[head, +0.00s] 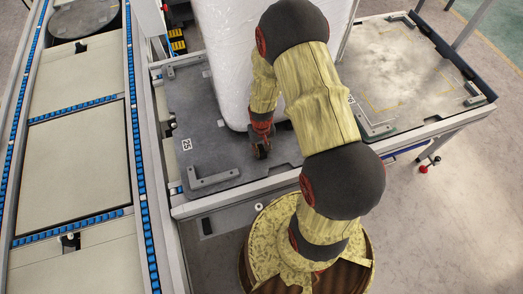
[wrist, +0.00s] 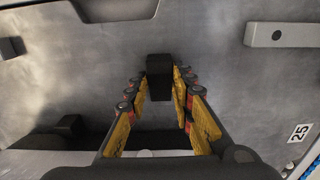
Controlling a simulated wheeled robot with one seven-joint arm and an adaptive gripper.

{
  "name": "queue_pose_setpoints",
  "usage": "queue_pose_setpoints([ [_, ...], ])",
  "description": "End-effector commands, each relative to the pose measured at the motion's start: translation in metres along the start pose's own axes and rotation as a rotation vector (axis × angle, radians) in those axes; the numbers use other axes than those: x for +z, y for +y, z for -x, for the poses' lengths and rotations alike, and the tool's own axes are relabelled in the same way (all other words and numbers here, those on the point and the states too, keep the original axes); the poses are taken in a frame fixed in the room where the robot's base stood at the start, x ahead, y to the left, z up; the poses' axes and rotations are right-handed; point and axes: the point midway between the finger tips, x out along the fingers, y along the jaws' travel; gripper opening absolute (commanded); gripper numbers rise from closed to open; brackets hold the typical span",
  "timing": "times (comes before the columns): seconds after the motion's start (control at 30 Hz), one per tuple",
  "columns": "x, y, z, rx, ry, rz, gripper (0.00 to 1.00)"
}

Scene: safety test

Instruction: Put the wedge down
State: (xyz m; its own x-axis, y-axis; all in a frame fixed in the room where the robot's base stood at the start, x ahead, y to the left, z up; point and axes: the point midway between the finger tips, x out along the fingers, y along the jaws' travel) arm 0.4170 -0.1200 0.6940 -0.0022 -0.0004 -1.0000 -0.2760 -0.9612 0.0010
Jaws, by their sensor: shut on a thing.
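The wedge is a small dark block (wrist: 160,68) at the far end of my fingers in the wrist view. My gripper (wrist: 160,88) is shut on it, with one yellow finger on each side. In the head view my gripper (head: 262,147) points down at the grey metal plate (head: 215,150) marked 25, near the plate's front edge. The wedge is mostly hidden by the fingers there. It is low over the plate; I cannot tell whether it touches it.
A tall white wrapped block (head: 222,60) stands just behind my gripper. A raised metal bracket (head: 214,180) lies at the plate's front left corner. A conveyor (head: 75,150) with blue rollers runs along the left. The plate is bare left of my gripper.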

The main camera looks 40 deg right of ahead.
Motion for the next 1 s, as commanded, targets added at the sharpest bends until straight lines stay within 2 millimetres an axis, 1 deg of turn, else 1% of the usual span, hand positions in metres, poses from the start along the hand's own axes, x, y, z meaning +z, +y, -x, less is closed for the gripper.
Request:
queue_pose_setpoints([
  [0.03,-0.0009,0.0001,-0.003,0.0,0.002,0.0,0.0],
  [0.23,-0.0011,0.0001,-0.0009,0.0,0.003,0.0,0.0],
  [0.37,-0.0009,0.0001,-0.0043,0.0,0.002,0.0,0.0],
  [0.4,-0.0009,0.0001,-0.0049,0.0,0.002,0.0,0.24],
  [0.7,-0.0008,0.0001,-0.004,0.0,0.002,0.0,0.41],
  [1.0,-0.0009,0.0001,-0.0031,0.0,0.003,0.0,0.42],
])
